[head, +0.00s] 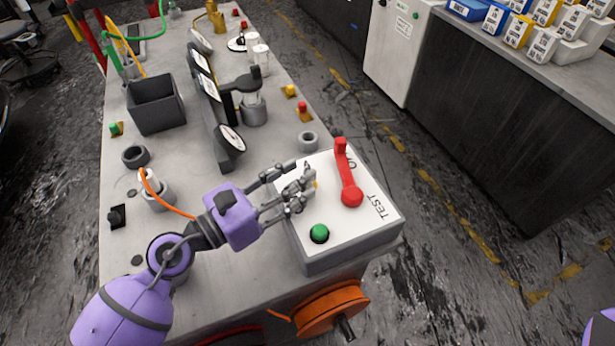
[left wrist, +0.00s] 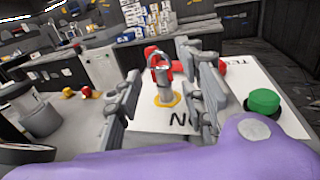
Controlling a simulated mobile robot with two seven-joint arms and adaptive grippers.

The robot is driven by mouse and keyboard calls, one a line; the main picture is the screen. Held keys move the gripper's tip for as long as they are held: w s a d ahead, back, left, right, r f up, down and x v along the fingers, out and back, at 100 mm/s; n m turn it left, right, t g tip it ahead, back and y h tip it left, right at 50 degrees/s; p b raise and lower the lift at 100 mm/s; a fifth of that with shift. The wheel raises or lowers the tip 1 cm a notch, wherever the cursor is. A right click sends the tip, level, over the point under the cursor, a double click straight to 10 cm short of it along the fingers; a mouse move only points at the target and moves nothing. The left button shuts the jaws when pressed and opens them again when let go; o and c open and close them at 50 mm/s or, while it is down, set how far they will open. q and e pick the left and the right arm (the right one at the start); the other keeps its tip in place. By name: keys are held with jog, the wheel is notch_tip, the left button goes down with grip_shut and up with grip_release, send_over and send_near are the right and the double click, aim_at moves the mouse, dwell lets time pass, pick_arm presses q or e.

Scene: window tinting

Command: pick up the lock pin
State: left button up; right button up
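The lock pin (left wrist: 165,82) is a grey metal pin with a ring on top, standing upright in a yellow collar on the white-topped test box (head: 330,240). In the head view only a bit of yellow at the lock pin's place shows past my fingers. My left gripper (head: 303,184) is over the box top, and its fingers are spread. In the left wrist view the pin shows between the open fingers (left wrist: 162,66); I cannot tell whether they touch it. My right gripper is out of view; only a bit of purple arm shows at the lower right.
A red lever (head: 350,180) stands close beyond the fingers, and a green button (head: 319,233) is on the near side of the box top. A grey ring (head: 308,140) lies behind the box. Gauges (head: 231,139) and a dark bin (head: 155,104) stand on the bench.

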pick_arm(q)
jog(key=x, duration=0.2)
jog(key=shift+w+d+r+p, duration=0.2)
jog(key=shift+d+r+p, duration=0.05)
jog(key=shift+d+p, duration=0.1)
jog(key=shift+w+d+f, duration=0.2)
jog(key=shift+w+d, duration=0.1)
jog(key=shift+s, duration=0.1)
grip_shut()
